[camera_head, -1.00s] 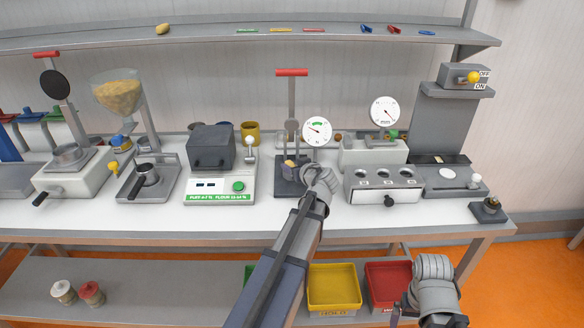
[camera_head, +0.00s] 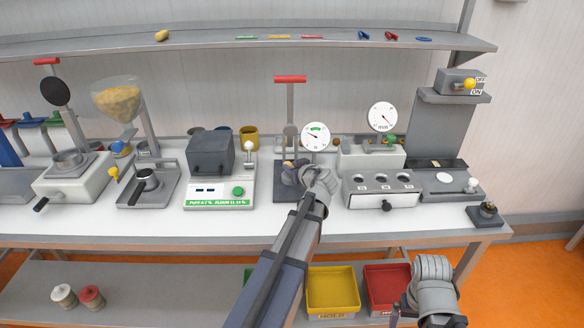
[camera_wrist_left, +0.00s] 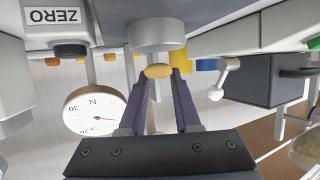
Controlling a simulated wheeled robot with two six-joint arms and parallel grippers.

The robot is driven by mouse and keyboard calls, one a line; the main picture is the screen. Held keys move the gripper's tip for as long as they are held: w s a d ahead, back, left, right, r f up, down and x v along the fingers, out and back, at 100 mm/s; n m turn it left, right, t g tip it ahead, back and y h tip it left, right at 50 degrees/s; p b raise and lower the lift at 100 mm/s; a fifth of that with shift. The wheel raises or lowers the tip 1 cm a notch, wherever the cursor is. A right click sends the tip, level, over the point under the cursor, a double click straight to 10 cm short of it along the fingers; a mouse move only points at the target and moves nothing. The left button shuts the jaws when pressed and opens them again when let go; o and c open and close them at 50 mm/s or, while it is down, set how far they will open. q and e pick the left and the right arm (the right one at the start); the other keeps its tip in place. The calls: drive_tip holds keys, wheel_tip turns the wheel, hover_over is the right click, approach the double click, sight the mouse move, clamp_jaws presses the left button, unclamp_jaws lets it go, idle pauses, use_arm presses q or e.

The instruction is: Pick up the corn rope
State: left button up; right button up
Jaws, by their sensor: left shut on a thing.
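The corn rope (camera_wrist_left: 158,71) is a short, rounded yellow piece between the fingertips of my left gripper (camera_wrist_left: 160,74) in the left wrist view. The dark fingers touch it from both sides. In the head view my left gripper (camera_head: 293,173) is at the dark press stand (camera_head: 287,195) with the red handle, beside the round force dial. There the wrist and fingers mostly cover the rope. A grey metal cylinder (camera_wrist_left: 157,34) of the stand is close to the rope in the wrist view. My right arm is at the lower right; its fingertips are not clear.
A grey box device (camera_head: 210,151) with a white lever stands left of the press, and a white unit (camera_head: 382,190) with several holes stands right. Another yellow piece (camera_head: 162,36) lies on the upper shelf. Yellow (camera_head: 331,288) and red (camera_head: 387,287) bins sit below the table.

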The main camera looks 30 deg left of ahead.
use_arm(q)
wheel_tip(320, 180, up, 3)
drive_tip(key=shift+f+p, duration=0.15)
drive_tip(key=shift+p, duration=0.8)
drive_tip(key=shift+s+d+f+b, duration=0.25)
drive_tip(key=shift+s+d, duration=0.15)
drive_tip(key=shift+d, duration=0.1)
drive_tip(key=shift+s+d+f+b, duration=0.15)
drive_tip(key=shift+s+d+f, duration=0.05)
drive_tip(key=shift+s+d, duration=0.2)
drive_tip(key=s+d, duration=0.3)
drive_tip(key=d, duration=0.1)
drive_tip(key=s+d, duration=0.3)
drive_tip(key=d, duration=0.1)
drive_tip(key=s+d, duration=0.3)
drive_tip(key=d, duration=0.1)
drive_tip(key=shift+d, duration=0.4)
drive_tip(key=shift+r+p, duration=0.85)
